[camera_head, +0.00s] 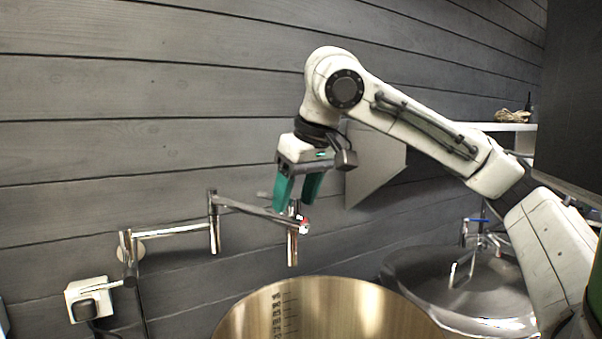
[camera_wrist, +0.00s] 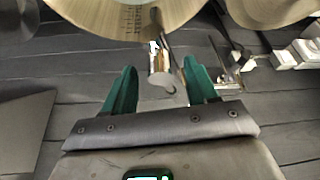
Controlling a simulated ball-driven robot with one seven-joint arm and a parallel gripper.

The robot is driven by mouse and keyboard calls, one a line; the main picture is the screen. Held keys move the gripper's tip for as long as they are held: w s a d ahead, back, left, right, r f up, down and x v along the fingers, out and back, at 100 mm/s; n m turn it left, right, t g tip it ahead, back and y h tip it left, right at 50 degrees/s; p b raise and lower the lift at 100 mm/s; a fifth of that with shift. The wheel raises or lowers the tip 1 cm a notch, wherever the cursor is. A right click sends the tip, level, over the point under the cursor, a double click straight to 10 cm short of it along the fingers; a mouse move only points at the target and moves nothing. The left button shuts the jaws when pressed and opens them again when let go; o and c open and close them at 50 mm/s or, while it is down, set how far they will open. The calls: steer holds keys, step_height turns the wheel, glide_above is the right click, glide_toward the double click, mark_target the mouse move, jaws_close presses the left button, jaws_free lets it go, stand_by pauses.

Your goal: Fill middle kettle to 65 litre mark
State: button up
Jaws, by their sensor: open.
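The open brass-coloured kettle (camera_head: 345,305) stands at the bottom of the head view, with a dark litre scale (camera_head: 279,312) inside its far wall. Its water level is hidden below the picture edge. A chrome folding tap (camera_head: 250,209) reaches from the wall, its spout (camera_head: 292,248) hanging over the kettle's far rim. I cannot tell whether water runs. My gripper (camera_head: 293,203) is open, green fingers pointing down at the tap's end. In the wrist view my gripper (camera_wrist: 160,70) has the tap's grey handle (camera_wrist: 160,84) between its fingers, with gaps both sides. The kettle (camera_wrist: 95,15) shows beyond.
A lidded kettle (camera_head: 440,280) stands at the right, with another tap (camera_head: 482,232) behind it. A white wall box (camera_head: 88,299) is at lower left. A pale angular panel (camera_head: 375,165) and a shelf (camera_head: 500,127) are on the wall behind my arm.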

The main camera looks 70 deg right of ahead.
steer(key=shift+w+f, duration=0.1)
steer(key=shift+f, duration=0.2)
steer(key=shift+c, duration=0.4)
jaws_close()
steer(key=m, duration=0.2)
steer(key=m+g+h+b, duration=0.1)
steer(key=m, duration=0.2)
steer(key=shift+w+a+h, duration=0.1)
steer(key=shift+h, duration=0.2)
steer(key=m, duration=0.2)
steer(key=m+g, duration=0.1)
steer(key=m, duration=0.1)
steer(key=shift+r+g+h, duration=0.15)
steer(key=shift+g+h, duration=0.15)
steer(key=shift+h, duration=0.1)
steer(key=shift+m, duration=0.4)
